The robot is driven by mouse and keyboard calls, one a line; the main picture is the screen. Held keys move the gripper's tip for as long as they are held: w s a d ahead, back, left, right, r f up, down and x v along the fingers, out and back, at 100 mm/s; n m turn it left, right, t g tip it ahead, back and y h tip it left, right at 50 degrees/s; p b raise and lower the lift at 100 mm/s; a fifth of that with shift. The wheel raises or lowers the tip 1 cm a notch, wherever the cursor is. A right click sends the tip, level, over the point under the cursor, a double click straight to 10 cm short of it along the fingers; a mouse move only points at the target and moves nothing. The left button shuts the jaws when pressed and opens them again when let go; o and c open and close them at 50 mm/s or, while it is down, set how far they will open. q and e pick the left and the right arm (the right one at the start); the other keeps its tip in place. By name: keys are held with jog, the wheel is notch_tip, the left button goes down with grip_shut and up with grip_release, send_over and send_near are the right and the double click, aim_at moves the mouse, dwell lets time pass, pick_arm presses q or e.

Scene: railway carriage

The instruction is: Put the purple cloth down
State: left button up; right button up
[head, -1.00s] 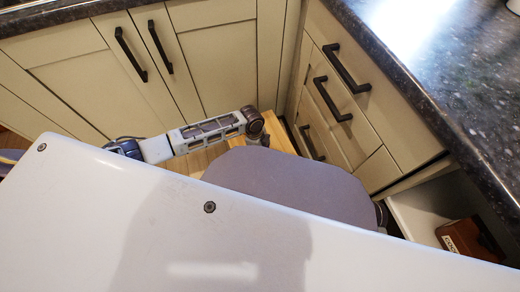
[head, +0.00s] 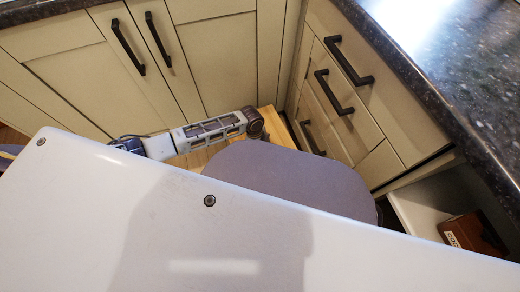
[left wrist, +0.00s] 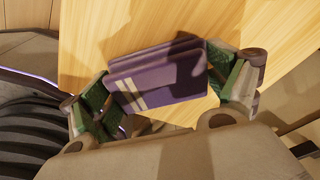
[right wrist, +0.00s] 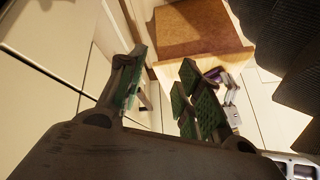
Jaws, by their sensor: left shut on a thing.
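The purple cloth (left wrist: 158,80) is a folded, flat bundle with pale stripes in the left wrist view. My left gripper (left wrist: 165,88) is shut on it, with green pads at its two ends. A pale wooden surface (left wrist: 280,38) lies behind the cloth; I cannot tell whether they touch. A bit of purple shows beside the left gripper in the right wrist view (right wrist: 213,75). My right gripper (right wrist: 160,85) is open, with nothing between its pads. Both grippers and the cloth are hidden in the head view.
Cream cupboards (head: 215,60) and drawers (head: 345,100) with black handles stand around the wooden surface. A dark speckled worktop (head: 450,70) is at right. An open drawer (head: 420,205) below it holds a brown box (head: 472,235). My white body covers the lower head view.

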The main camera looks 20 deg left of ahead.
pick_arm(q)
jog(key=shift+f, duration=0.25)
dwell(0.4)
jog(key=o, duration=0.7)
jog(key=shift+r, duration=0.1)
jog(key=shift+a+r, duration=0.3)
jog(key=shift+r, duration=1.65)
jog(key=shift+a+r, duration=0.25)
jog(key=shift+r, duration=1.7)
jog(key=shift+a+r, duration=0.3)
jog(key=shift+r, duration=1.65)
grip_shut()
jog(key=shift+r, duration=0.15)
